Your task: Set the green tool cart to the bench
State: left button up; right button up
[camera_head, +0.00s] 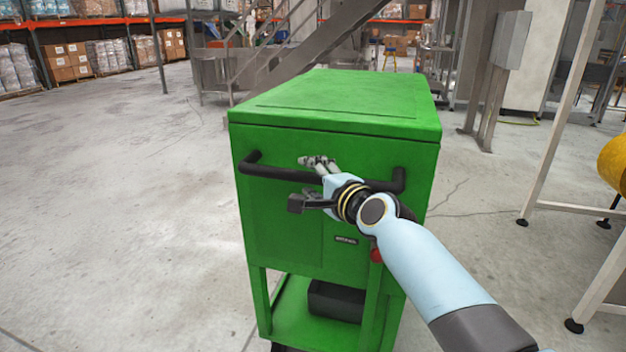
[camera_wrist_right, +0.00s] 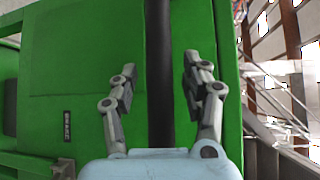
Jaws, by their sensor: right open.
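The green tool cart (camera_head: 290,225) stands upright right in front of me in the head view, with a closed flat top and a black handle bar (camera_head: 280,172) across its near face. My right gripper (camera_head: 318,165) is at the middle of the handle. In the right wrist view the handle (camera_wrist_right: 159,75) runs between the two fingers of my right gripper (camera_wrist_right: 160,90), which are open, with gaps on both sides of the bar. The cart's green face (camera_wrist_right: 80,60) lies behind the fingers. My left gripper is in neither view. I cannot make out the bench for certain.
A dark box (camera_head: 336,300) sits on the cart's lower shelf. A metal staircase (camera_head: 300,40) stands behind the cart. A white-legged frame (camera_head: 560,120) stands to the right. Shelves with cartons (camera_head: 68,62) line the back left. The floor (camera_head: 110,190) on the left is clear.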

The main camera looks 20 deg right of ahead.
jog(key=shift+c, duration=0.4)
grip_shut()
jog(key=shift+w+d+r+b, duration=0.1)
jog(key=shift+w+d+b, duration=0.2)
jog(key=shift+w+d, duration=0.15)
jog(key=shift+w+d+f, duration=0.2)
jog(key=shift+w+f, duration=0.1)
jog(key=shift+w, duration=0.25)
jog(key=shift+c, duration=1.2)
grip_release()
jog(key=shift+s, duration=0.1)
jog(key=o, duration=0.3)
jog(key=shift+s+a+r, duration=0.1)
jog(key=shift+s+r, duration=0.1)
jog(key=shift+w, duration=0.1)
